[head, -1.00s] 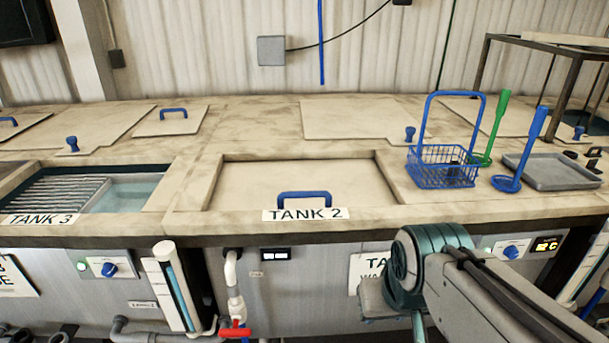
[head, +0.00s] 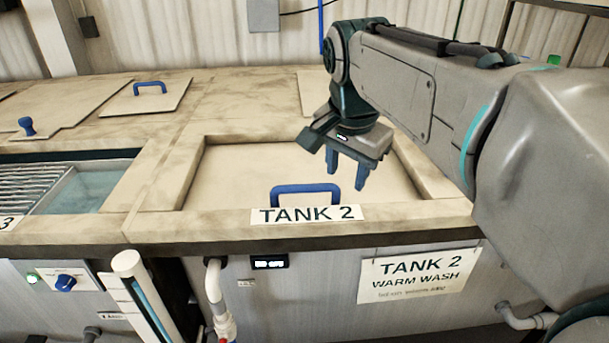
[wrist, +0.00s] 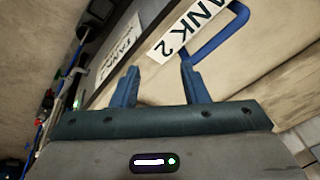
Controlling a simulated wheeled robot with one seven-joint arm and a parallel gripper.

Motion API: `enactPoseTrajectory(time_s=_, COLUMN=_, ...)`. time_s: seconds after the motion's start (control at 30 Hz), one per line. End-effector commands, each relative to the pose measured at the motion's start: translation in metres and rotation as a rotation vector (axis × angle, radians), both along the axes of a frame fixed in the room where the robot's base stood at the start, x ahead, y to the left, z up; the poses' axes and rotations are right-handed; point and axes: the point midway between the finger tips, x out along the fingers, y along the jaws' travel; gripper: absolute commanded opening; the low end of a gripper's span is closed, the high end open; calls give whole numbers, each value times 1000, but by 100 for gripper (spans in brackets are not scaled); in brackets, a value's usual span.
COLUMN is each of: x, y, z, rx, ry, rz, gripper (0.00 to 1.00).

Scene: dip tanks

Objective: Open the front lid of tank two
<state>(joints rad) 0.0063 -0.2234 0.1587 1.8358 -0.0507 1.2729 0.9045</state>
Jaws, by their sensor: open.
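The front lid of tank two (head: 240,178) is a beige panel lying shut in its recess in the counter. Its blue handle (head: 306,190) stands at the front edge, behind the TANK 2 label (head: 305,214). My gripper (head: 347,178) is open and empty, above the lid and to the right of the handle, fingers pointing down. In the wrist view my two blue fingers (wrist: 157,80) are apart with nothing between them. The handle (wrist: 213,38) shows beyond the right finger, with the label (wrist: 187,27) beside it.
Tank three (head: 85,190) is open at the left, with water and a rack. A back lid with a blue handle (head: 150,88) lies behind. A TANK 2 WARM WASH sign (head: 415,275) and white pipes are on the front. My arm hides the right side.

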Motion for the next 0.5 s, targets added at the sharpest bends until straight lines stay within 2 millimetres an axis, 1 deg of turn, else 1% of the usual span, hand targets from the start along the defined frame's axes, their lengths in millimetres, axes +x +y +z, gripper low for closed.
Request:
enactPoseTrajectory(time_s=0.03, x=16, y=8, z=-5, rx=23, ry=3, rz=-82, gripper=41)
enactPoseTrajectory(time_s=0.2, x=55, y=30, z=8, rx=110, ry=18, rz=-386, gripper=41)
enactPoseTrajectory(time_s=0.3, x=72, y=39, z=13, rx=156, ry=27, rz=-542, gripper=41)
enactPoseTrajectory(time_s=0.4, x=84, y=44, z=17, rx=191, ry=35, rz=-665, gripper=41)
enactPoseTrajectory(time_s=0.5, x=91, y=48, z=20, rx=215, ry=41, rz=-746, gripper=41)
